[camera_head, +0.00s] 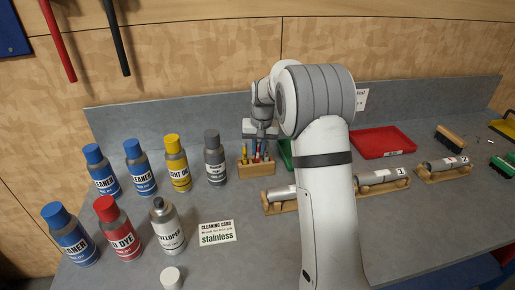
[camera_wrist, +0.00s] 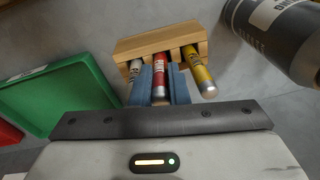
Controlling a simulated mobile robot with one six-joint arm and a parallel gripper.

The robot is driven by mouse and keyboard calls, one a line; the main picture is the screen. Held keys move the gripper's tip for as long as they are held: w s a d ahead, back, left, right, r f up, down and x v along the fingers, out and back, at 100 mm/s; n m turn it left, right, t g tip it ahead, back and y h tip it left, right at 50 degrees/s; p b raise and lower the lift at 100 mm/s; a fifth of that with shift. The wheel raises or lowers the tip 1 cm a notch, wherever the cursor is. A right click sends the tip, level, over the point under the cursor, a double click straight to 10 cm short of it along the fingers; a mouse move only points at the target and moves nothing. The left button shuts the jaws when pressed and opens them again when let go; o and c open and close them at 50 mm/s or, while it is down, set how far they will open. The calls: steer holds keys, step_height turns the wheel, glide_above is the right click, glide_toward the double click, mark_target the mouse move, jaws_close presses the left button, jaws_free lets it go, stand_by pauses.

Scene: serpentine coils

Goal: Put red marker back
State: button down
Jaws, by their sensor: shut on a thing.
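My gripper (camera_wrist: 163,88) is shut on the red marker (camera_wrist: 161,68), with one blue finger on each side of it. The red marker stands at the middle of the wooden holder (camera_wrist: 158,41), between a white marker (camera_wrist: 136,73) and a yellow marker (camera_wrist: 198,70). Its far end meets the holder in the wrist view; how deep it sits in a slot is hidden. In the head view the holder (camera_head: 257,170) stands on the bench below my gripper (camera_head: 261,140), and the marker ends there are small and partly covered.
A dark grey bottle (camera_head: 215,158) stands close left of the holder, with several cleaner and oil bottles beyond it. A green tray (camera_wrist: 60,95) lies on the holder's other side. Metal cylinders on wooden stands (camera_head: 382,180) and a red tray (camera_head: 383,142) are to the right.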

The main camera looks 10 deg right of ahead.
steer(key=c, duration=1.3)
jaws_free()
steer(key=shift+r, duration=0.1)
steer(key=r, duration=0.7)
steer(key=shift+s+d+b, duration=0.25)
steer(key=shift+s+b, duration=0.15)
steer(key=s+r+t, duration=0.1)
steer(key=s+r, duration=0.2)
steer(key=s, duration=0.6)
steer(key=s+r, duration=0.2)
steer(key=s, duration=0.7)
steer(key=shift+n+t+h, duration=0.3)
steer(key=shift+n+t, duration=0.1)
steer(key=shift+n, duration=0.5)
steer(key=s+f, duration=0.1)
steer(key=s, duration=0.5)
steer(key=s+f, duration=0.2)
steer(key=s, duration=0.4)
steer(key=s+a+f, duration=0.1)
steer(key=s, duration=0.5)
steer(key=shift+f, duration=0.3)
